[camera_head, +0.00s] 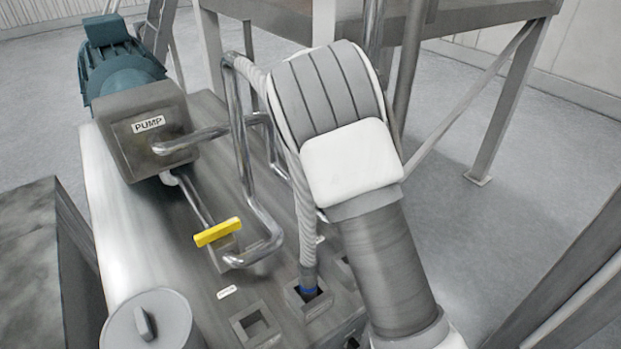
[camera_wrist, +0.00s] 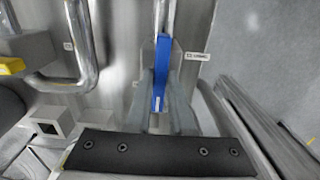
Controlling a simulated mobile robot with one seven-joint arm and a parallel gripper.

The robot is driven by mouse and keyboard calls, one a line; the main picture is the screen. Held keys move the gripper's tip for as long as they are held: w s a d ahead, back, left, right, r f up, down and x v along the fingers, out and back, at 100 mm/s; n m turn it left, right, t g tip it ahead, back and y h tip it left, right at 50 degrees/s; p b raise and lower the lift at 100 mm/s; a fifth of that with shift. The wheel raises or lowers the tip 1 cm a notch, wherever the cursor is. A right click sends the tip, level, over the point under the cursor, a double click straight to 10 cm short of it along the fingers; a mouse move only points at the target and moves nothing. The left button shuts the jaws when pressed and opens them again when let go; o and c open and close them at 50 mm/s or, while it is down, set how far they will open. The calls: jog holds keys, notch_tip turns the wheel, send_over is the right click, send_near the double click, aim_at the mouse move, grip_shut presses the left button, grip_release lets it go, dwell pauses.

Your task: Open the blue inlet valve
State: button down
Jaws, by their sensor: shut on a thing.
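The blue inlet valve handle (camera_wrist: 161,72) is a long flat blue bar in the middle of the wrist view. It runs nearly straight up and down in the picture, in front of a grey metal surface. My gripper (camera_wrist: 161,110) is shut on the blue handle, with one grey finger on each side of its lower part. In the head view my own arm hides the gripper and the blue handle.
A yellow handle (camera_head: 217,232) sits on a pipe beside the metal pump box (camera_head: 150,130); it also shows in the wrist view (camera_wrist: 12,66). Bent pipes (camera_head: 240,170) and a ribbed hose (camera_head: 303,210) rise close to my arm. Open floor lies right.

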dwell(0.4)
jog(key=c, duration=0.8)
grip_release()
notch_tip(320, 180, up, 18)
jog(key=shift+f+b, duration=0.25)
jog(key=shift+b, duration=0.15)
jog(key=shift+s, duration=0.1)
